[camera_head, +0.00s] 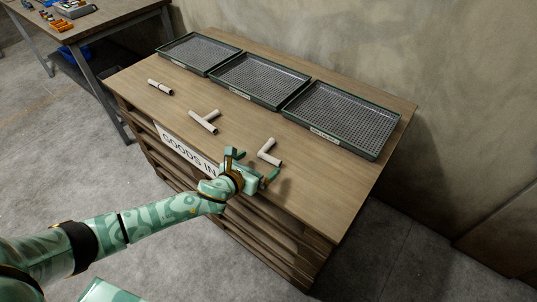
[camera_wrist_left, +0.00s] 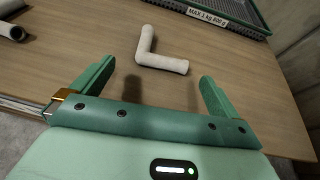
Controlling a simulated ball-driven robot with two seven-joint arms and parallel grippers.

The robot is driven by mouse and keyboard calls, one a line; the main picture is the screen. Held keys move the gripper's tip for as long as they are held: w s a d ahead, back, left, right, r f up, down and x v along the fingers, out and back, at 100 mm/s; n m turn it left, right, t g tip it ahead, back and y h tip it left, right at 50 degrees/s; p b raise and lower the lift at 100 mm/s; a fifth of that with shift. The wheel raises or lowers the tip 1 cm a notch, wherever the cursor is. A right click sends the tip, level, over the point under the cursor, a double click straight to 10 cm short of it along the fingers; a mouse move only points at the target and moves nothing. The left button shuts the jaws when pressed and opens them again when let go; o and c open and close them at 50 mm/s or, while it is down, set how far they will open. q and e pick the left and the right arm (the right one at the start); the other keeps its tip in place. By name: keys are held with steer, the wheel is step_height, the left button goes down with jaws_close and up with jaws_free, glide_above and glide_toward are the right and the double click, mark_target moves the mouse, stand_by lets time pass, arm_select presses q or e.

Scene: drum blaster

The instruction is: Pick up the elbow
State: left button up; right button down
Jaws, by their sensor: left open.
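The elbow (camera_head: 268,154) is a pale, L-shaped pipe piece lying on the wooden bench top near its front edge. It also shows in the left wrist view (camera_wrist_left: 158,62), just beyond the fingertips and between their lines. My left gripper (camera_head: 253,164) is open and empty, above the front edge of the bench and just short of the elbow. Its two green fingers show well apart in the wrist view (camera_wrist_left: 156,76). My right gripper is in neither view.
A tee-shaped pipe (camera_head: 204,122) and a straight pipe (camera_head: 160,87) lie further left on the bench (camera_head: 235,134). Three mesh trays, left (camera_head: 167,53), middle (camera_head: 226,87) and right (camera_head: 310,127), stand along the back. A wall rises behind. The right end of the bench top is clear.

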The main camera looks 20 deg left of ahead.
mark_target(267, 159)
arm_select(q)
steer(key=b+x, duration=0.1)
steer(key=x, duration=0.1)
steer(key=f+b+x, duration=0.1)
steer(key=x, duration=0.1)
steer(key=shift+s+d, duration=0.1)
steer(key=shift+w, duration=0.2)
steer(key=shift+r, duration=0.15)
steer(key=c, duration=1.1)
steer(key=shift+o, duration=0.2)
